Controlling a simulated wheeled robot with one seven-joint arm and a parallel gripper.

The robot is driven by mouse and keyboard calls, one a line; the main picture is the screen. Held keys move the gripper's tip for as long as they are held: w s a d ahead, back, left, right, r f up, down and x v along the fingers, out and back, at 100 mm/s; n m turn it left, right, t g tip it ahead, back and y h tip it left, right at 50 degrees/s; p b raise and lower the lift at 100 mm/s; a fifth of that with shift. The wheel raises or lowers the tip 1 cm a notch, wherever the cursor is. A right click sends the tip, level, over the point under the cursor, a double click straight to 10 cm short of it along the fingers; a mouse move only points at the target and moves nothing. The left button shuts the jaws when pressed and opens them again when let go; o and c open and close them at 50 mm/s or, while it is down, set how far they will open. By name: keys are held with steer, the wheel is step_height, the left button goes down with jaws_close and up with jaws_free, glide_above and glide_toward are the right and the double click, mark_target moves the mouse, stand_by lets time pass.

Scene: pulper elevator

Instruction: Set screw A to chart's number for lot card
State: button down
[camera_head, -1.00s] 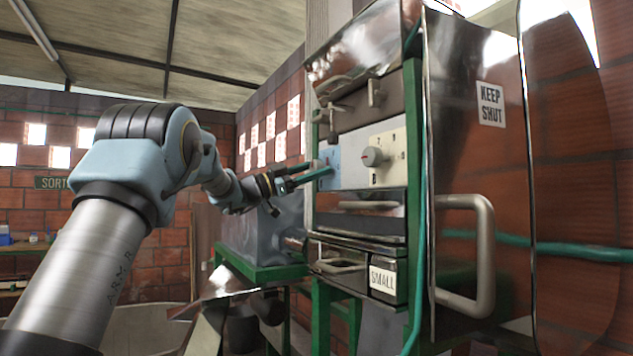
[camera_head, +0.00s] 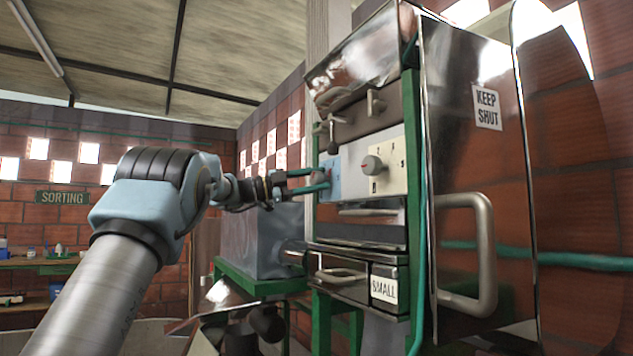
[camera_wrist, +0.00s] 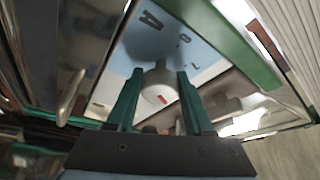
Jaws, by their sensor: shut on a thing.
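Screw A is a pale round knob (camera_wrist: 156,82) with a red mark, on a blue plate (camera_wrist: 180,40) lettered A, in the wrist view. My gripper (camera_wrist: 159,73) has its two green fingers on either side of this knob and is shut on it. In the head view, my gripper (camera_head: 327,181) reaches the blue plate (camera_head: 333,168) from the left, and its fingers mostly hide the knob. Numbers on the blue plate are too small or blurred to read surely. No chart or lot card can be made out.
A second grey knob (camera_head: 372,165) sits on the cream plate (camera_head: 391,153) just right of the blue one. A shiny door marked KEEP SHUT (camera_head: 487,107) with a big handle (camera_head: 487,250) stands at right. A drawer labelled SMALL (camera_head: 384,288) is below.

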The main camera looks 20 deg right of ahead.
steer(key=shift+f, duration=0.1)
steer(key=shift+c, duration=1.5)
jaws_free()
steer(key=b+v, duration=0.3)
steer(key=v, duration=0.7)
steer(key=shift+a, duration=0.4)
steer(key=shift+w, duration=0.1)
